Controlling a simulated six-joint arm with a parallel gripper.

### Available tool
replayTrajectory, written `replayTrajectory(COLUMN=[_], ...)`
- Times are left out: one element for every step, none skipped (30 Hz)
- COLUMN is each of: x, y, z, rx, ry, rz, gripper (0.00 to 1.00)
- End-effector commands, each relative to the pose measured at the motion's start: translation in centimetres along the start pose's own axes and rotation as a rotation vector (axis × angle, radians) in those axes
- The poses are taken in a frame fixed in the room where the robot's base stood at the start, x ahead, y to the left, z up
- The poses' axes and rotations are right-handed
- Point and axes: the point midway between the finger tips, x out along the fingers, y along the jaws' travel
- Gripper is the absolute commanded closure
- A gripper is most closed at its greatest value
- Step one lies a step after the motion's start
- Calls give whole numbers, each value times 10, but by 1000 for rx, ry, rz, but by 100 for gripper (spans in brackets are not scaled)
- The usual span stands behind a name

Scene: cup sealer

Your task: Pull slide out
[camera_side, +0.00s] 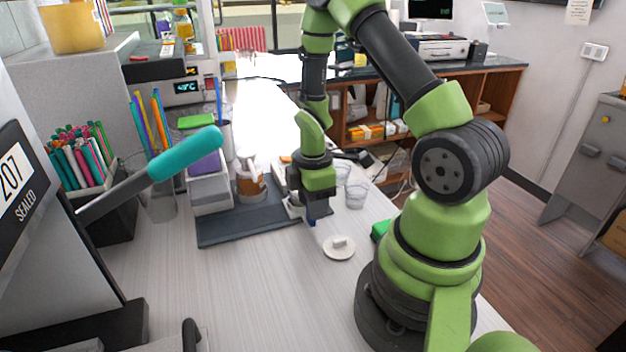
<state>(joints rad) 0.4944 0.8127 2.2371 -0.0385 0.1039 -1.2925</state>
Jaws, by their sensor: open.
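The cup sealer (50,230) stands at the left edge, partly cut off by the frame. Its display (14,190) reads "207 SEALED". Its lever with a teal grip (185,153) points up and to the right. At the bottom left is a dark part of the sealer's base (115,328), with a black curved piece (191,335) beside it that may be the slide's handle; the rest is below the frame. My gripper (311,218) is open, pointing down over the counter, well to the right of and behind the sealer. It appears empty.
A white round lid (339,247) lies near my gripper. Clear cups (356,191) stand behind it. The counter (240,290) between sealer and arm is clear.

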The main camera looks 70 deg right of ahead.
Motion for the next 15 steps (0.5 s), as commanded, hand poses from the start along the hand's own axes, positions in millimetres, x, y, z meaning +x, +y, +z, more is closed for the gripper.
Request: replayTrajectory(x=[-10, -15, -23, -28, -33, -40, -45, -49, -55, -58, -62, -66, -68, -70, -73], y=[1, 1, 1, 1, 1, 1, 1, 1, 1, 1, 1, 1, 1, 1, 1], z=[0, 0, 0, 0, 0, 0, 0, 0, 0, 0, 0, 0, 0, 0, 0], rx=[0, 1, 1, 0, -1, 0, 1, 1, 0, 0, 0, 1, 1, 1, 0], ry=[2, 2, 2, 2, 2, 2, 2, 2, 2, 2, 2, 2, 2, 1, 1], rz=[7, 7, 7, 6, 7, 7, 7, 6, 5, 6, 5, 4, 4, 3, 3], gripper=[60, 60, 60, 60, 60, 60, 60, 60, 60, 60, 60, 60, 60, 60, 60])
